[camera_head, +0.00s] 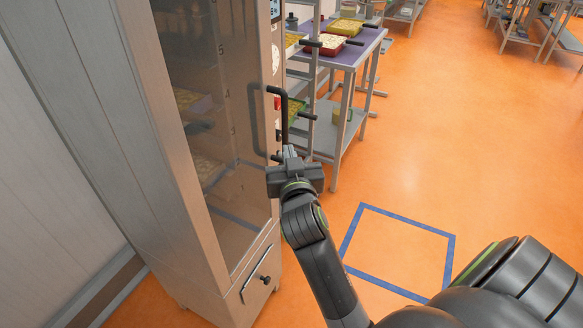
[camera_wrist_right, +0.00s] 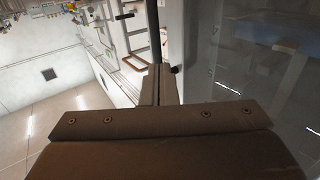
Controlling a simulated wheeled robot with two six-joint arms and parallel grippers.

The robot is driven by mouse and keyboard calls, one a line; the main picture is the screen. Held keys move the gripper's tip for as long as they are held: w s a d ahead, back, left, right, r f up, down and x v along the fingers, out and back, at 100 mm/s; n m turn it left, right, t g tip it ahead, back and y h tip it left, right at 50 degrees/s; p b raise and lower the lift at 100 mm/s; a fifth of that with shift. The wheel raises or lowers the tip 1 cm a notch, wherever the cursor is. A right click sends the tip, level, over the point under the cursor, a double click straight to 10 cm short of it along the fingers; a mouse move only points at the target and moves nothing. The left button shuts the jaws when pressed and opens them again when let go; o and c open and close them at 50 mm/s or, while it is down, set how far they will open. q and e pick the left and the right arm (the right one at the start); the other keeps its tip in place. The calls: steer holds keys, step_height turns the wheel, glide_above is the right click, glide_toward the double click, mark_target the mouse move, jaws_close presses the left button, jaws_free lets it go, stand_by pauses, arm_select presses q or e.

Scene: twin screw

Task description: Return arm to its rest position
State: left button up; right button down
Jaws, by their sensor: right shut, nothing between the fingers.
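My right arm (camera_head: 318,262) reaches up from the lower right in the head view. My right gripper (camera_head: 288,152) is at the tall cabinet's front, at the lower end of the black door handle (camera_head: 284,118). Its fingers (camera_wrist_right: 158,84) are shut with nothing between them. In the right wrist view a dark bar, probably the handle (camera_wrist_right: 152,30), rises just beyond the fingertips; whether they touch it I cannot tell. My left gripper is not in view.
The grey cabinet (camera_head: 150,130) has a glass door (camera_head: 235,190), which looks shut, and a lower drawer (camera_head: 258,272). A table (camera_head: 350,52) with yellow and red trays stands behind. A blue square (camera_head: 408,218) marks clear orange floor at right.

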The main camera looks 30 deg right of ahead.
steer(key=s+a+f+n+g+y, duration=0.1)
steer(key=a+f+n+g+y, duration=0.1)
steer(key=f, duration=1)
steer(key=a+f+n+g+y, duration=0.2)
steer(key=f, duration=1)
steer(key=s+f+g+y, duration=0.1)
steer(key=s+f, duration=0.2)
steer(key=f, duration=0.3)
steer(key=s+f+n+g, duration=0.1)
steer(key=s+f, duration=0.1)
steer(key=f, duration=0.3)
steer(key=s+f+g+y, duration=0.1)
steer(key=s+f, duration=0.2)
steer(key=f, duration=0.3)
steer(key=s+d+f+g, duration=0.1)
steer(key=s+f+g, duration=0.3)
steer(key=s+f, duration=0.9)
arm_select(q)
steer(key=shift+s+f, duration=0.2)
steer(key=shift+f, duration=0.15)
arm_select(e)
steer(key=s+d+f+g, duration=0.1)
steer(key=s+f, duration=0.3)
steer(key=s, duration=0.7)
steer(key=s+d+f+g, duration=0.2)
steer(key=s+f+g, duration=0.1)
steer(key=s, duration=0.8)
steer(key=shift+s+d+f+m+y, duration=0.15)
steer(key=shift+s+f+m+y, duration=0.2)
steer(key=shift+f, duration=0.5)
